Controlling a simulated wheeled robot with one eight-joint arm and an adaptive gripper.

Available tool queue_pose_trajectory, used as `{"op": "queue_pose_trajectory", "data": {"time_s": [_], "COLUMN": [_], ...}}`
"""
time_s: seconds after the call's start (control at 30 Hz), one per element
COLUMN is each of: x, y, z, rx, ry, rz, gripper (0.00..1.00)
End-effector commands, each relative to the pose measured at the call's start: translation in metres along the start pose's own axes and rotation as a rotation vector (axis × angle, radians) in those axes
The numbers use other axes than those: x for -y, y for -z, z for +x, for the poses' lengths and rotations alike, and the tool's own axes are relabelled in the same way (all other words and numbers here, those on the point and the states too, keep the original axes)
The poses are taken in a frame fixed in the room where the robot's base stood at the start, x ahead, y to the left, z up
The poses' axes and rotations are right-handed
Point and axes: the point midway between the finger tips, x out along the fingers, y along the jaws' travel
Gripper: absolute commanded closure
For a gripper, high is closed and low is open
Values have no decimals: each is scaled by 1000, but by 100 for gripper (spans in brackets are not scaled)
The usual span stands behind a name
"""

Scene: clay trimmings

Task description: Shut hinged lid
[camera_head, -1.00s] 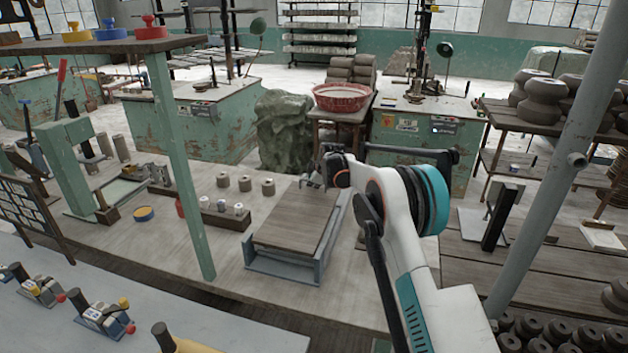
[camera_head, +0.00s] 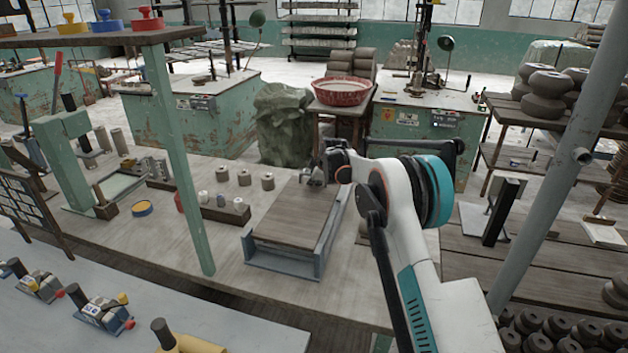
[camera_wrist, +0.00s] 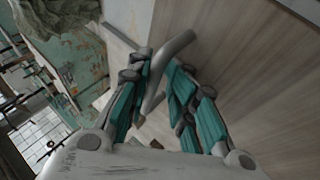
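A low box (camera_head: 284,265) with blue-grey walls stands on the pale workbench, topped by a brown wooden panel (camera_head: 299,212) that looks like its lid. The panel lies roughly flat between the side walls; I cannot tell if it is fully down. My gripper (camera_head: 316,176) is at the far end of the box, small and partly hidden by my arm. In the wrist view, my gripper (camera_wrist: 160,68) has its teal-padded fingers apart. A curved grey bar (camera_wrist: 176,46) runs between them; I see no clear grip on it.
Several small grey cylinders (camera_head: 245,177) and a dark wooden block (camera_head: 225,212) stand left of the box. A green post (camera_head: 180,150) rises further left and a grey pole (camera_head: 550,190) at right. A red basin (camera_head: 342,91) stands behind.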

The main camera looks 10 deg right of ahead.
Motion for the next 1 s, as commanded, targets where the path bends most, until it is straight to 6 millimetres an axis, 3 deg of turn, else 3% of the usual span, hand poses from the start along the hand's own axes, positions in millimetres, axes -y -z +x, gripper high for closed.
{"op": "queue_pose_trajectory", "data": {"time_s": [0.6,1.0], "x": [2,2], "y": [2,3], "z": [-98,-114], "rx": [-3,-4], "ry": [0,-1], "rz": [0,0], "gripper": [82,82]}}
